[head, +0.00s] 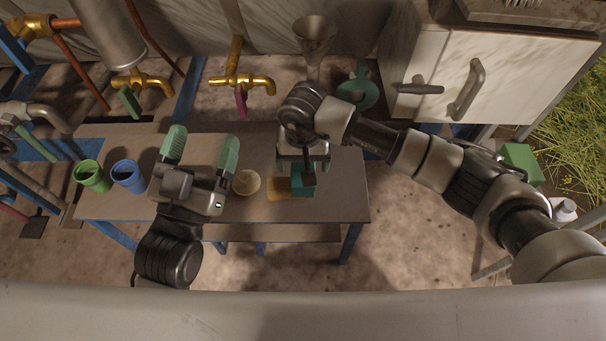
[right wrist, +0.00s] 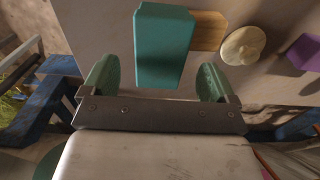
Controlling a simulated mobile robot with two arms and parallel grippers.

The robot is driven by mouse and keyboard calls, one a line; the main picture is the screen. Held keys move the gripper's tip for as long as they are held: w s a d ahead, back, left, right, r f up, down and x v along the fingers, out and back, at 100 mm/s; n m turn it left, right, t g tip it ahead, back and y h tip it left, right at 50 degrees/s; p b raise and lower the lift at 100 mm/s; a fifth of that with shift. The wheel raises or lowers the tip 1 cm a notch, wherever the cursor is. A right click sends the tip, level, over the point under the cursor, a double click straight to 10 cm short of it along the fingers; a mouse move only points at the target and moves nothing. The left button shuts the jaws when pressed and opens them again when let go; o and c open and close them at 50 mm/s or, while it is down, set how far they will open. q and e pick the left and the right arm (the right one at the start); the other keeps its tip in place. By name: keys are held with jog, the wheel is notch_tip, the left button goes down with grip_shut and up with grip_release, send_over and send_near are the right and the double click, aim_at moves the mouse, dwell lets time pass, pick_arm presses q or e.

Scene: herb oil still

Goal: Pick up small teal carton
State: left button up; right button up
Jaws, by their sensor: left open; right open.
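The small teal carton (head: 302,186) stands on the table (head: 345,200), at the right end of a small wooden board. In the right wrist view the carton (right wrist: 163,48) shows large, its near end lined up between the fingers, with a gap on each side. My right gripper (head: 303,163) is open above the carton and partly covers it in the head view. In its wrist view the right gripper (right wrist: 157,80) has nothing clamped. I cannot tell how deep the carton sits between the fingers. My left gripper (head: 202,146) is open and empty over the table's left half.
The wooden board (head: 278,188) and a round cream disc (head: 246,182) lie left of the carton. A purple object (right wrist: 303,52) shows in the right wrist view. A green cup (head: 91,176) and a blue cup (head: 128,176) stand at the table's left. Brass taps (head: 249,80) hang behind.

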notch_tip(320, 180, down, 4)
jog(key=shift+s+f+b, duration=0.15)
jog(key=shift+f+b, duration=0.1)
jog(key=shift+b, duration=0.55)
jog(key=shift+f, duration=0.3)
jog(key=c, duration=1.3)
pick_arm(q)
jog(key=s+r+t, duration=0.1)
jog(key=r+t, duration=0.1)
jog(key=s+r+t+h, duration=0.1)
jog(key=s+r+t, duration=0.1)
jog(key=shift+r+t+h, duration=0.15)
jog(key=shift+t+h, duration=0.15)
pick_arm(e)
jog(key=shift+r, duration=0.15)
